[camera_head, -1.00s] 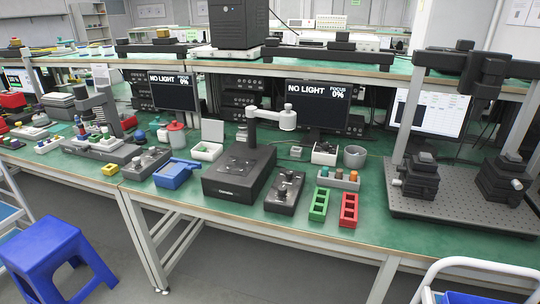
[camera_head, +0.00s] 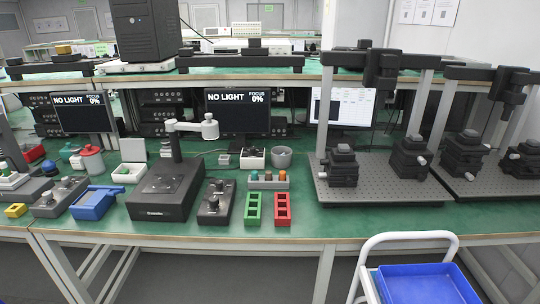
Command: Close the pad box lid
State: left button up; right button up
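A small white box (camera_head: 128,173) stands open on the green bench, left of the black microscope-like device. Its pale square lid (camera_head: 133,150) stands up at the back of the box. I take this to be the pad box. Something greenish shows inside it, too small to make out. Neither of my grippers shows in the head view.
The black device (camera_head: 165,190) stands right of the box. A white cart (camera_head: 420,240) with a blue tray (camera_head: 428,285) stands before the bench at lower right.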

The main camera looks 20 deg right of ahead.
aim_at(133, 150)
jog(key=i+j, duration=0.15)
jog(key=j, duration=0.2)
jog(key=i+j+z, duration=0.1)
jog(key=j, duration=0.2)
jog(key=i+j, duration=0.15)
jog(key=j, duration=0.2)
jog(key=i+j, duration=0.15)
jog(key=j, duration=0.2)
jog(key=i+j+z, duration=0.1)
jog(key=j, duration=0.2)
